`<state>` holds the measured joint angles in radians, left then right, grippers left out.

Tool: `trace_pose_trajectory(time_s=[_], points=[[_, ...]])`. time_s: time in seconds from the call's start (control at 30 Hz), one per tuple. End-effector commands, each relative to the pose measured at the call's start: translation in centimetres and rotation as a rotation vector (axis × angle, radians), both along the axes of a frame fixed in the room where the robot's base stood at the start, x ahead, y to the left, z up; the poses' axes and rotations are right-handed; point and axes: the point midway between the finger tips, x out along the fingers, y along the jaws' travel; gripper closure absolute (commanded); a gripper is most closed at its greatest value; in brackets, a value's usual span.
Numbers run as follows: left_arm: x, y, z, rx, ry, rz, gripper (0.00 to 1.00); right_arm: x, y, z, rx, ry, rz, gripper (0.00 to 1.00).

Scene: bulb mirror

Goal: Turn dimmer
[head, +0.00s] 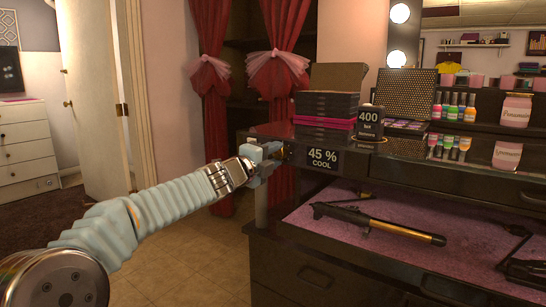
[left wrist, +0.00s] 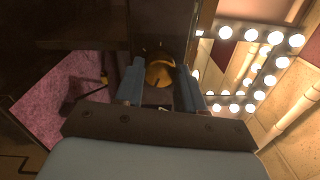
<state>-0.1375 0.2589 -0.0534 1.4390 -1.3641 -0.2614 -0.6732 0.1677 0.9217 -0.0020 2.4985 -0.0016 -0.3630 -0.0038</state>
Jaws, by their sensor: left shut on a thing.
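The dimmer is a round golden knob (left wrist: 160,73) between my finger pads in the left wrist view. In the head view the fingers mostly hide it, at the front left corner of the dark vanity (head: 262,247). My left gripper (head: 266,153) is shut on it, with a blue-grey finger on each side in the left wrist view. A black sign (head: 322,158) just right of the gripper reads "45 % COOL". A second dark sign (head: 369,121) on the counter shows "400" and smaller unclear text. Lit round bulbs (head: 400,13) edge the mirror. My right gripper is not in view.
A black and gold styling tool (head: 380,222) lies on the pink mat (head: 312,222) on the lower shelf. Stacked dark boxes (head: 326,105), a palette (head: 405,126) and several bottles (head: 452,108) stand on the counter. Open floor (head: 190,262) lies left of the vanity.

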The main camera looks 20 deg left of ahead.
Motion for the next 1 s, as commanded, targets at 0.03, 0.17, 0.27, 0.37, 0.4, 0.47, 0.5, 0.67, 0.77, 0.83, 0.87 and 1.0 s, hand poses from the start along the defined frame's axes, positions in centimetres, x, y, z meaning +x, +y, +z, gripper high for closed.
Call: trace_pose_trajectory(time_s=[0.03, 0.17, 0.27, 0.37, 0.4, 0.47, 0.5, 0.67, 0.77, 0.83, 0.87, 1.0], points=[[0.0, -0.1, -0.3, 0.003, 0.003, -0.002, 0.92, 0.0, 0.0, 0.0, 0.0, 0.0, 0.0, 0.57], [0.0, -0.1, -0.3, 0.003, 0.003, -0.002, 0.92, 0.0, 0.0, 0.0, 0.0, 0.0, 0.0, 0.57], [0.0, -0.1, -0.3, 0.003, 0.003, -0.002, 0.92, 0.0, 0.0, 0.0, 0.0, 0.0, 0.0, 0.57], [0.0, -0.1, -0.3, 0.003, 0.004, -0.002, 0.57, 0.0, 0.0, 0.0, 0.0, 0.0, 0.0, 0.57], [0.0, -0.1, -0.3, 0.003, 0.004, -0.002, 0.51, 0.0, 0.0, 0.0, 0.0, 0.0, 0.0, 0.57], [0.0, -0.1, -0.2, 0.002, 0.003, -0.003, 0.42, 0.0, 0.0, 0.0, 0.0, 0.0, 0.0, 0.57], [0.0, -0.1, -0.2, 0.002, 0.003, -0.002, 0.36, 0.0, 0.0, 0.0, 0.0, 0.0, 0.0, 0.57], [0.0, -0.1, -0.1, 0.002, 0.002, -0.002, 0.36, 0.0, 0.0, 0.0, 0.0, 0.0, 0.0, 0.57], [0.0, 0.0, -0.1, 0.001, 0.001, -0.001, 0.36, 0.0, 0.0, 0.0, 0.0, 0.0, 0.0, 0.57], [-0.3, 0.1, -0.1, 0.001, 0.001, -0.001, 0.36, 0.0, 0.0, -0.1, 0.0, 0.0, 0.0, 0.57], [-0.5, 0.2, -0.1, 0.001, 0.0, 0.0, 0.36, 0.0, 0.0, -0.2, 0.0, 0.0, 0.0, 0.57], [-2.7, 1.0, -0.3, 0.001, 0.0, 0.001, 0.36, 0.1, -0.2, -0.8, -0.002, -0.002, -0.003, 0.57]])
